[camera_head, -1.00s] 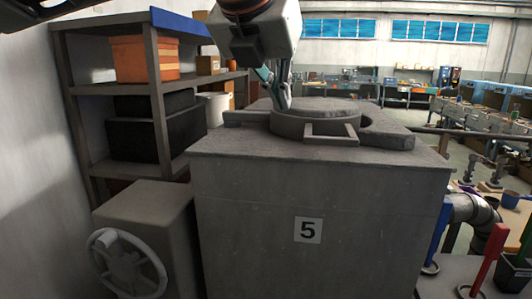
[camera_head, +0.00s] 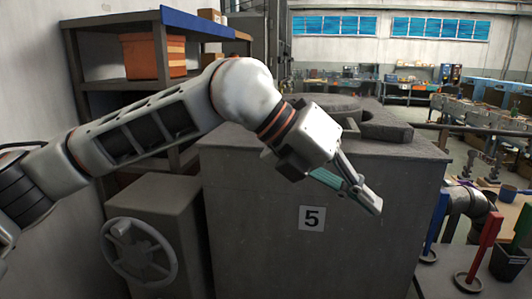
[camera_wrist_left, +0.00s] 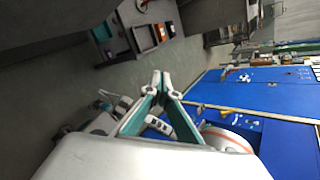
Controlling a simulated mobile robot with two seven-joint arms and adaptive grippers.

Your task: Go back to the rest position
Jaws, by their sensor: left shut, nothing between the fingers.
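My left gripper (camera_head: 372,205) is shut and empty. In the head view its arm comes in from the left, bends at a white elbow-like joint, and points down and to the right, in front of the grey block marked 5 (camera_head: 345,250). In the left wrist view the closed fingertips (camera_wrist_left: 160,78) meet with nothing between them. My right gripper is not in view.
A handwheel (camera_head: 138,252) sits on a grey box at the lower left. A shelf with an orange bin (camera_head: 152,56) stands behind my arm. Red (camera_head: 482,255) and blue upright handles are at the lower right. Open floor lies beyond the block.

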